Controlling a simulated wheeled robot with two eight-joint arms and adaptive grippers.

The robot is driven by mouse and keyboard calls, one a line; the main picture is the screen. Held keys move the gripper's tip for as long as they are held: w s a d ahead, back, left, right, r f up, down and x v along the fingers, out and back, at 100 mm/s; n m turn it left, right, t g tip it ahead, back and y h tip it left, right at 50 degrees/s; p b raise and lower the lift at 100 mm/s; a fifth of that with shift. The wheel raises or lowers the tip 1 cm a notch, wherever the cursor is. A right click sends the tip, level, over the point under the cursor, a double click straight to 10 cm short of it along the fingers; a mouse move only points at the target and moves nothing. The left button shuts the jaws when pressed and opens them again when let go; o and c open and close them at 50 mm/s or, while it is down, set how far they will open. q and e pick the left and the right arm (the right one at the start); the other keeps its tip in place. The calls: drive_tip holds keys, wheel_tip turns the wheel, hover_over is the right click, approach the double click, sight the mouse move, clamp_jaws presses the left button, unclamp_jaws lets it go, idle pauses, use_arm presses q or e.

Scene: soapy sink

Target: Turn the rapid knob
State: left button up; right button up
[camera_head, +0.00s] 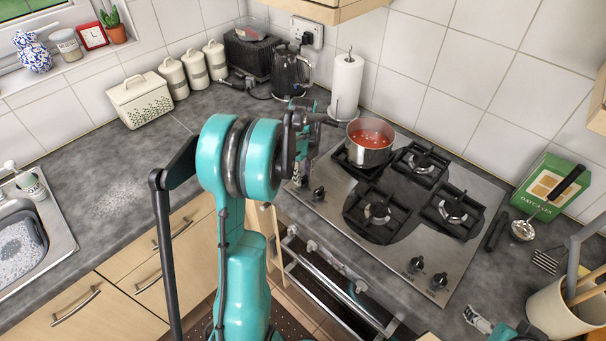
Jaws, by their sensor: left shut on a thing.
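The steel gas hob (462,198) is set in the grey worktop and has several dark knobs along its front edge. One knob (319,194) shows near the hob's left corner, and two more (428,273) show at its right front. My left gripper (300,178) points down at the hob's left front corner, left of the visible left knob. It is shut on what seems to be the leftmost hob knob, largely hidden by the gripper and my teal arm. Part of my right arm shows at the bottom right; a pale piece beside it (478,320) may be its gripper.
A pot of red food (370,142) stands on the back left burner, close to my left gripper. A paper towel roll (346,84) and a black kettle (291,73) are behind. A utensil pot (560,308) stands at right. The left worktop is mostly clear.

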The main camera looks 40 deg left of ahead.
sight(303, 178)
idle(0.3)
use_arm(q)
drive_tip(key=o, duration=1.2)
wheel_tip(303, 178, up, 12)
